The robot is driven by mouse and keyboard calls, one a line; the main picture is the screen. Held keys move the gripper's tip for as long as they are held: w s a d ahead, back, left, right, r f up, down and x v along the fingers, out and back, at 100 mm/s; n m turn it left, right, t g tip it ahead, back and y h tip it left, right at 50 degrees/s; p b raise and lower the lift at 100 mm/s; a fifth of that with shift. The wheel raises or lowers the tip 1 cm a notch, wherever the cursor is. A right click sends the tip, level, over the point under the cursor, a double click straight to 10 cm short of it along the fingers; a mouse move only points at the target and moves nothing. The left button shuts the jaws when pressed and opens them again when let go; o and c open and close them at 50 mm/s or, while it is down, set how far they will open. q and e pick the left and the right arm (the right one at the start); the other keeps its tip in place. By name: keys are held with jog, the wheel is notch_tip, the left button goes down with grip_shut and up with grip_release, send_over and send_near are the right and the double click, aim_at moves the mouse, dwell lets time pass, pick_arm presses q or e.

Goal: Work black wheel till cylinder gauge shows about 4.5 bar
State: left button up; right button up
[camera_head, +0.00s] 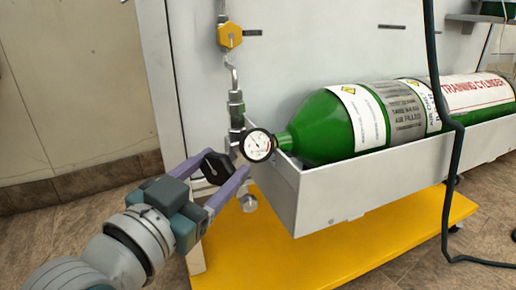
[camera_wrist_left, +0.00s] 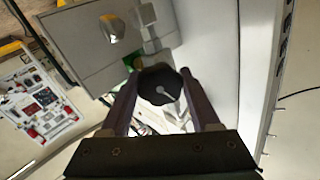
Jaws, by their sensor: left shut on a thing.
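The black wheel (camera_head: 216,168) sits on the valve at the neck of the green training cylinder (camera_head: 325,130). The round white cylinder gauge (camera_head: 258,145) is just right of the wheel; its needle shows, but the scale is too small to read. My left gripper (camera_head: 223,172) has its two purple fingers on either side of the wheel and is shut on it. In the left wrist view the wheel (camera_wrist_left: 160,85) sits between the fingertips. My right gripper is in neither view.
The cylinder lies in a grey tray (camera_head: 350,200) above a yellow base (camera_head: 330,255). A yellow knob (camera_head: 229,36) is on the pipe above. A black cable (camera_head: 447,190) hangs in front on the right. A board with red parts (camera_wrist_left: 40,105) shows at left in the wrist view.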

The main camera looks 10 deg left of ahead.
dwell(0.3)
pick_arm(q)
jog(key=o, duration=1.4)
jog(key=shift+c, duration=0.2)
jog(key=shift+s+a+r+p, duration=0.1)
jog(key=shift+s+p, duration=0.25)
jog(key=shift+s, duration=0.05)
jog(key=p+v, duration=0.4)
jog(key=v, duration=0.5)
